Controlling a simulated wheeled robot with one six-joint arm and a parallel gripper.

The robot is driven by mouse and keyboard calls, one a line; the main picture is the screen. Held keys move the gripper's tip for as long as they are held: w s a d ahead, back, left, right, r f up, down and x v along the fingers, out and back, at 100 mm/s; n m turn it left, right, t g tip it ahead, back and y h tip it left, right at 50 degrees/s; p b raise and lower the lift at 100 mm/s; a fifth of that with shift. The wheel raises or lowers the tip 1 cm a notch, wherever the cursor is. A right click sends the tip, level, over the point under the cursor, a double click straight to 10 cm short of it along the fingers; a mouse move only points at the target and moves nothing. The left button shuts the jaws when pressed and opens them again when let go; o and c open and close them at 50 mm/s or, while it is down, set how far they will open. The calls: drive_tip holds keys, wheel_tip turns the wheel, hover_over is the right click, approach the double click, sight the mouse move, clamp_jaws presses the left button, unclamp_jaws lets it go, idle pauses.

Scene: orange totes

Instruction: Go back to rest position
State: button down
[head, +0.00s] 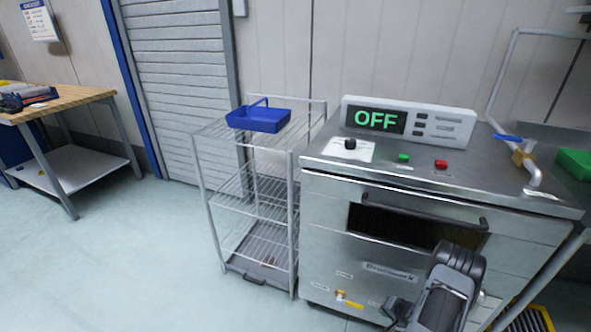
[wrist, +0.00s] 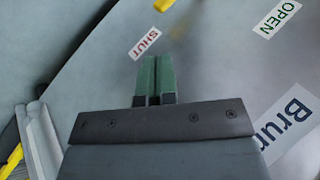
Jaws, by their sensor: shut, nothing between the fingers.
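My gripper (wrist: 154,76) shows in the wrist view with its two green fingers together and nothing between them. It is in front of the steel front panel of a machine, near a label reading SHUT (wrist: 145,44). In the head view my arm is at the lower right, in front of the machine (head: 335,262). The gripper's fingertips cannot be made out there. The machine's display (head: 376,120) reads OFF in green.
A wire rack (head: 292,225) with a blue basket (head: 258,120) stands left of the machine. A yellow valve handle (head: 350,304) is low on the machine's front. A wooden workbench (head: 75,100) is at far left. The floor (head: 130,255) between is clear.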

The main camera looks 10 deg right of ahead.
drive_tip(key=s+d+f+n+g+h, duration=0.2)
drive_tip(key=s+g+h, duration=0.15)
drive_tip(key=s, duration=0.25)
wheel_tip(320, 180, up, 17)
drive_tip(key=s+n+g+h+p, duration=0.1)
drive_tip(key=n+g+p, duration=0.1)
drive_tip(key=g+p, duration=0.2)
drive_tip(key=s+a+r+n+t+p, duration=0.1)
drive_tip(key=a+r+p, duration=0.4)
drive_tip(key=a+r, duration=0.5)
drive_tip(key=s+a+r+n+t+y+p, duration=0.1)
drive_tip(key=a+r+n+p, duration=0.2)
drive_tip(key=a+r, duration=0.7)
drive_tip(key=a+r+n+t+y+p, duration=0.1)
drive_tip(key=a+r+p, duration=0.6)
drive_tip(key=r, duration=2.1)
drive_tip(key=a+n+t, duration=0.1)
drive_tip(key=a, duration=0.2)
drive_tip(key=shift+s+a+r+n+p, duration=0.3)
drive_tip(key=shift+s+a+r+n, duration=0.1)
